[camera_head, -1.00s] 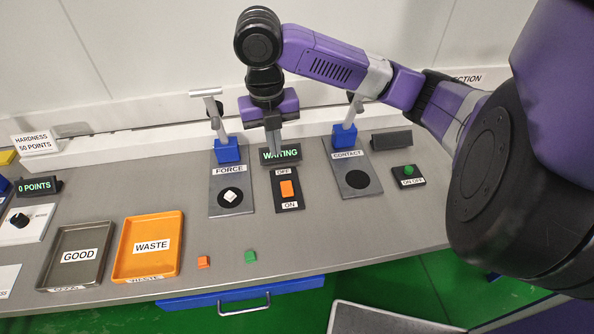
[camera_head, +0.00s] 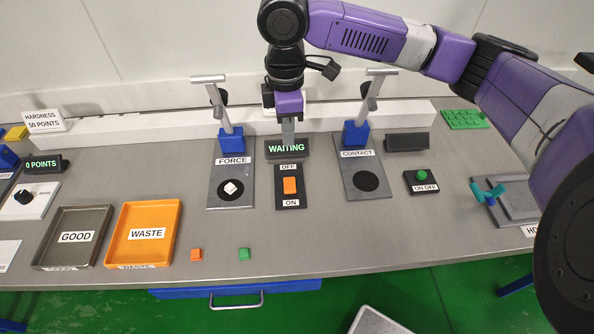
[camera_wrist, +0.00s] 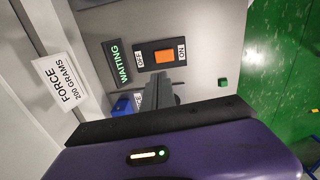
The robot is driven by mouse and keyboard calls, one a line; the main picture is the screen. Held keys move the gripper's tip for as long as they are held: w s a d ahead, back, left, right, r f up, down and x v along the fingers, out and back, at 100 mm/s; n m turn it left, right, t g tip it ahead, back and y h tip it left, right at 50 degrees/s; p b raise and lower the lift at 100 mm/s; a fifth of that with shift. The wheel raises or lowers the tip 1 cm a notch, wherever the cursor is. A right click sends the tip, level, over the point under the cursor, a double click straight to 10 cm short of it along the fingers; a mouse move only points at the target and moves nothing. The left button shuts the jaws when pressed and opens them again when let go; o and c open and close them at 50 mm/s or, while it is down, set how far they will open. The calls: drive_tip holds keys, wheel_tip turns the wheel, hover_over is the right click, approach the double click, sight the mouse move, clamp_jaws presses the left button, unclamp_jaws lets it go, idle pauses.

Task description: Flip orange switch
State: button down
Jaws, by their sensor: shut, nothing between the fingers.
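The orange switch (camera_head: 290,185) sits on a dark plate between an OFF label above and an ON label below, in the head view. It also shows in the wrist view (camera_wrist: 164,57), past my fingers. My gripper (camera_head: 288,143) is shut and empty, pointing down just behind the switch, at the OFF end, in front of the WAITING display (camera_head: 287,149). It appears apart from the switch; its exact height is hard to tell. In the wrist view, my gripper (camera_wrist: 160,80) overlaps the area near the OFF label.
The FORCE station (camera_head: 231,185) with a white piece (camera_head: 231,189) stands left of the switch, and the CONTACT station (camera_head: 364,170) right. Both have tall posts. GOOD (camera_head: 73,237) and WASTE (camera_head: 144,234) trays, an orange cube (camera_head: 196,255) and a green cube (camera_head: 244,254) lie at front left.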

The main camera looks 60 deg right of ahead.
sight(290, 181)
drive_tip(key=shift+m, duration=0.4)
wheel_tip(290, 181, down, 14)
drive_tip(key=shift+d+f+p, duration=0.1)
drive_tip(key=shift+p, duration=0.9)
drive_tip(key=shift+w, duration=0.1)
drive_tip(key=shift+f, duration=0.1)
